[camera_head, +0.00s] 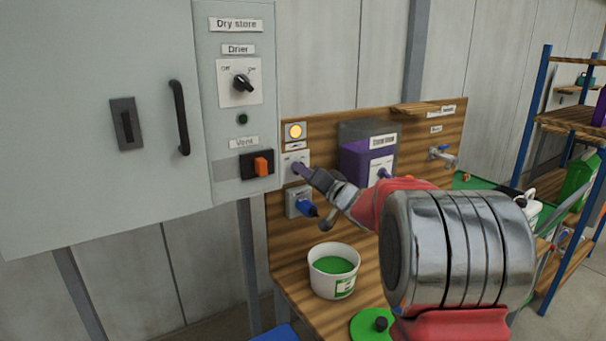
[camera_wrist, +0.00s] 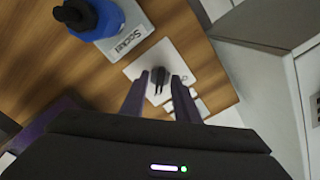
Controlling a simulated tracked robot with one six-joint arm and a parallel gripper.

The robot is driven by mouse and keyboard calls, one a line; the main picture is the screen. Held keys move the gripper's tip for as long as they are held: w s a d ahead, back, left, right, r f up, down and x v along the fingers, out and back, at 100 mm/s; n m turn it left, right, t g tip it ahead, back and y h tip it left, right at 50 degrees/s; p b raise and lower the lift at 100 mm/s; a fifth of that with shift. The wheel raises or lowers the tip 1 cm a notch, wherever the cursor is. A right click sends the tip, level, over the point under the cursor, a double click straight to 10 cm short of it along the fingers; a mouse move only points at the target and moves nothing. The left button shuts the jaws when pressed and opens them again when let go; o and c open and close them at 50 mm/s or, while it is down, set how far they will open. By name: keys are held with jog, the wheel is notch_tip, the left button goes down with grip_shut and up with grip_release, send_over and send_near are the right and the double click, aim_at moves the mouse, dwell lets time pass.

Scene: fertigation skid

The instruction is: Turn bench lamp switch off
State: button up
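The bench lamp switch is a white plate (camera_head: 291,158) with a knob, on the wooden back panel below a lit yellow lamp (camera_head: 295,131). In the wrist view its plate (camera_wrist: 187,67) carries a small dark knob (camera_wrist: 158,80). My gripper (camera_head: 302,168) is at the switch and hides the knob in the head view. In the wrist view my gripper (camera_wrist: 161,77) has its two fingers apart, one on each side of the knob, with gaps showing. I cannot tell how far the fingertips are from the plate.
A blue plug in a socket (camera_head: 298,203) sits just below the switch. The grey dry store cabinet (camera_head: 230,150) stands close to the left. A purple tank (camera_head: 357,150) is to the right. A white tub of green stuff (camera_head: 333,283) stands on the bench below.

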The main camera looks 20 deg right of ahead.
jog(key=shift+c, duration=0.5)
grip_shut()
